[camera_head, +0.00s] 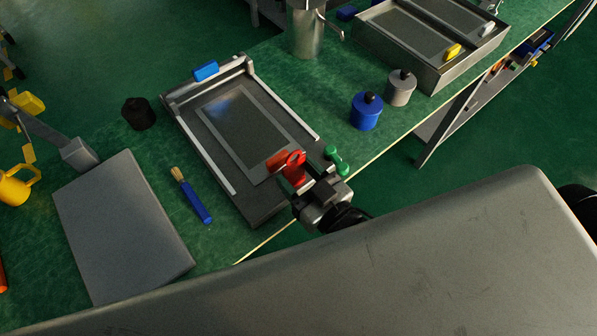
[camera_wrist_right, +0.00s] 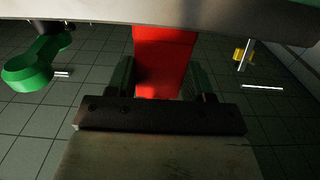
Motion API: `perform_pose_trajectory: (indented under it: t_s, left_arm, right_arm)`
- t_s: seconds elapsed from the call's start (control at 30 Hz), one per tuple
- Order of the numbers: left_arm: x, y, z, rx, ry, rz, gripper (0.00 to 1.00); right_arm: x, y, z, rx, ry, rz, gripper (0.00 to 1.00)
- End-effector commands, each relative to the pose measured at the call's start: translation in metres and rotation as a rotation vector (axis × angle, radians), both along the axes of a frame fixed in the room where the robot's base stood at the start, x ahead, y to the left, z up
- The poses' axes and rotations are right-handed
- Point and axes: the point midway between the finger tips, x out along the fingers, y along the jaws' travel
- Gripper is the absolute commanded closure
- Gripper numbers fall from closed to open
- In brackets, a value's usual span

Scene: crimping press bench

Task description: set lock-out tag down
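The gripper is at the near right corner of the framed press tray (camera_head: 262,208). In the right wrist view the red tag (camera_wrist_right: 165,58) sits between the two dark fingers of my right gripper (camera_wrist_right: 162,82), which look shut on it. Its lower end is hidden by the gripper. Whether the tag touches the tray is not clear. My left gripper is not in view.
A blue-handled brush (camera_head: 192,197) and grey slab (camera_head: 122,225) lie further left. Blue (camera_head: 366,112) and grey (camera_head: 400,90) canisters stand behind right.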

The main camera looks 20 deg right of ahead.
Motion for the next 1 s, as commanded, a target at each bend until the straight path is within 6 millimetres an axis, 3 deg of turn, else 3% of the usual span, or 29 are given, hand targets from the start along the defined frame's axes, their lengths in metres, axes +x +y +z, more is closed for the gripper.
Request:
perform_pose_trajectory:
  t_s: [0.03, 0.17, 0.63, 0.77, 1.0]
  left_arm:
    - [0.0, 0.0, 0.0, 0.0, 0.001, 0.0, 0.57]
    - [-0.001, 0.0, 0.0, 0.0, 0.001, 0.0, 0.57]
    - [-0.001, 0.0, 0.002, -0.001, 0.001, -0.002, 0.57]
    - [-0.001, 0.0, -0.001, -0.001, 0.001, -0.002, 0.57]
    - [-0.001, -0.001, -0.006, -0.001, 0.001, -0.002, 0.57]
  right_arm:
    - [0.0, 0.0, 0.0, 0.0, 0.001, 0.0, 0.42]
    - [0.0, 0.0, 0.0, 0.0, 0.001, 0.0, 0.23]
    - [0.0, 0.0, 0.004, -0.001, 0.001, 0.0, 0.23]
    - [-0.014, -0.005, 0.001, -0.001, 0.005, 0.0, 0.23]
    - [-0.058, -0.021, 0.001, -0.002, 0.008, 0.001, 0.23]
